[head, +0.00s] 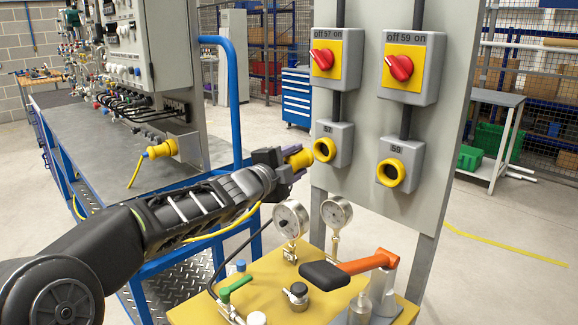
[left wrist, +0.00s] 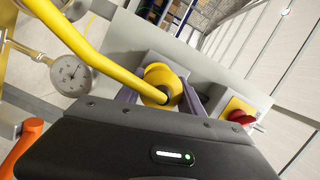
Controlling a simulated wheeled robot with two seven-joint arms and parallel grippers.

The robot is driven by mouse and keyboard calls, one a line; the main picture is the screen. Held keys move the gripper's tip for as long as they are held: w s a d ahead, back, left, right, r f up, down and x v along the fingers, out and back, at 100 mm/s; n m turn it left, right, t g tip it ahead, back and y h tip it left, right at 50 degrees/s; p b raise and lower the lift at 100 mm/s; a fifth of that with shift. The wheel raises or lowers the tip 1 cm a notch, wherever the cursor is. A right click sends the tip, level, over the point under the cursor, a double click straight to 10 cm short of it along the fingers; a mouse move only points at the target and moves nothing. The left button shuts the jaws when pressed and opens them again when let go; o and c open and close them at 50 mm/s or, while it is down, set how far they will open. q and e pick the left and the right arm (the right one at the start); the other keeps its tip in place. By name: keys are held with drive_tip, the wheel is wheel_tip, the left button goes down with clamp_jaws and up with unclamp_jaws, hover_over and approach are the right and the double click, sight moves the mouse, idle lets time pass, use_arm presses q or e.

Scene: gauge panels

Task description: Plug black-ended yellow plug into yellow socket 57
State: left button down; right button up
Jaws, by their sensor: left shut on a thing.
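My left gripper (head: 288,161) is shut on the yellow plug (head: 299,159), just left of socket 57. In the left wrist view the plug (left wrist: 161,82) sits between my purple fingers, and its yellow cable (left wrist: 88,48) runs off to the upper left. A dark end shows where the cable enters. The yellow socket 57 (head: 325,150) is on a grey box (head: 343,138) labelled 57. In the head view the plug points toward it, with a narrow gap seeming to show between them. The wrist view hides the contact side. My right gripper is not in view.
Yellow socket 59 (head: 391,172) is to the right. Red rotary switches (head: 323,59) and (head: 399,67) sit above. Below are two gauges (head: 290,218) and an orange-handled lever (head: 368,262) on a yellow bench. Another yellow plug (head: 163,149) is on the left bench.

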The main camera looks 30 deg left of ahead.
sight(294, 165)
use_arm(q)
drive_tip(key=shift+w+d, duration=0.2)
drive_tip(key=shift+w, duration=0.4)
drive_tip(key=shift+w+d, duration=0.2)
drive_tip(key=shift+w, duration=0.4)
drive_tip(key=shift+w+d+b, duration=0.2)
drive_tip(key=shift+w+d, duration=0.05)
drive_tip(key=shift+w, duration=0.4)
drive_tip(key=shift+w+d+b, duration=0.2)
drive_tip(key=shift+w, duration=0.4)
idle(1.6)
drive_tip(key=c, duration=0.7)
unclamp_jaws()
drive_tip(key=shift+o, duration=0.2)
drive_tip(key=s, duration=0.7)
drive_tip(key=shift+s+a+r+b, duration=0.2)
drive_tip(key=shift+a+r+b, duration=0.05)
drive_tip(key=shift+a+b, duration=0.1)
drive_tip(key=shift+s, duration=0.2)
drive_tip(key=shift+f, duration=0.1)
